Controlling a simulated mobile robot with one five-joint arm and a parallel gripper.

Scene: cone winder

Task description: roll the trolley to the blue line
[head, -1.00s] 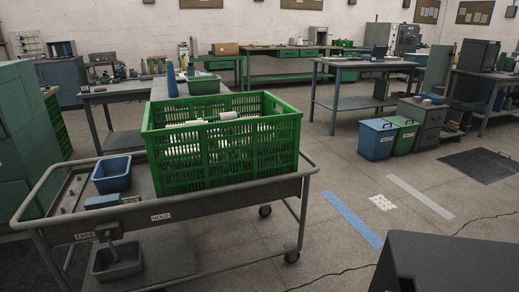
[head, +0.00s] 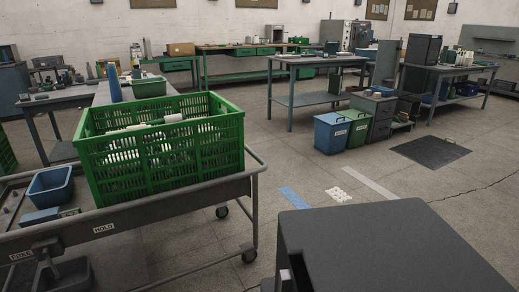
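The grey metal trolley (head: 180,205) stands at the left front, with a "HOLD" label on its near edge and a "FREE" label at the lower left. A green slatted crate (head: 165,160) full of white cones or bobbins sits on it. The blue line (head: 294,197) is a short strip on the floor to the right of the trolley, apart from it. Its near end is hidden behind a dark grey box-shaped part at the lower right, which seems to be mine. My gripper is not clearly visible.
A blue bin (head: 331,134) and a green bin (head: 357,128) stand beyond the blue line. A pale grey strip (head: 369,182) and a white patch (head: 338,194) lie right of it. A dark floor mat (head: 430,152) and a workbench (head: 315,72) are farther back. Floor between trolley and line looks clear.

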